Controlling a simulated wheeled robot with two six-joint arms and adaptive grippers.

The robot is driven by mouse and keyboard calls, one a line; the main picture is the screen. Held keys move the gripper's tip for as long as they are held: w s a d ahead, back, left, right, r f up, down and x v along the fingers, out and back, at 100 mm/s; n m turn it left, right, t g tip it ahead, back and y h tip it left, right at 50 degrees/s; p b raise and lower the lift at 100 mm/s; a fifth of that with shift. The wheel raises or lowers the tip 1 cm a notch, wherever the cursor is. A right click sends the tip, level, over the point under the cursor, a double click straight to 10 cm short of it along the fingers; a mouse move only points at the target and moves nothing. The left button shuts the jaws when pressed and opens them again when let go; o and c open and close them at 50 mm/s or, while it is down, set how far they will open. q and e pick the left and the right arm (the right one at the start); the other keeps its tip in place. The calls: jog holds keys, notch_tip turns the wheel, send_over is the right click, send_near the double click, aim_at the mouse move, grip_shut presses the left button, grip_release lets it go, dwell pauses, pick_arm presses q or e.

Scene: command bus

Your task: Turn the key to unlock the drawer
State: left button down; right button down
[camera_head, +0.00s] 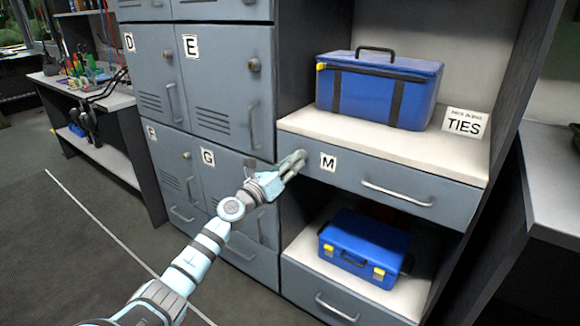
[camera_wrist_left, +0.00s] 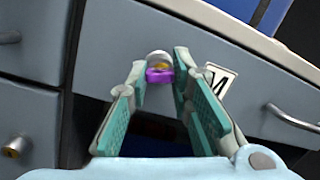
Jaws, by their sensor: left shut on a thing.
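The drawer (camera_head: 350,178) marked M is grey, closed, and sits under the shelf in the head view. Its front also shows in the left wrist view (camera_wrist_left: 258,88). My left gripper (camera_head: 300,158) is at the drawer's upper left, beside the M label (camera_head: 328,162). In the left wrist view its fingers are shut on a small purple key (camera_wrist_left: 160,75), with a pale round lock (camera_wrist_left: 158,57) just behind it. The key's shaft is hidden, so I cannot tell how far it is turned. My right gripper is not in view.
A large blue case (camera_head: 375,90) and a TIES sign (camera_head: 464,123) stand on the shelf above. A smaller blue case (camera_head: 362,248) is in the open bay below. Grey lockers (camera_head: 225,90) with knobs and handles stand left of the drawer. A workbench (camera_head: 95,115) is farther left.

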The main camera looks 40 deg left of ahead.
pick_arm(q)
jog(key=shift+r+m, duration=0.1)
jog(key=shift+m, duration=0.2)
jog(key=m+b, duration=0.1)
jog(key=m, duration=0.2)
jog(key=shift+h, duration=0.4)
jog(key=c, duration=1.8)
grip_release()
jog(key=shift+w+m, duration=0.1)
jog(key=shift+m, duration=0.3)
jog(key=shift+c, duration=0.2)
jog(key=o, duration=0.5)
jog(key=shift+w, duration=0.15)
jog(key=shift+s+p, duration=0.6)
jog(key=shift+s, duration=0.9)
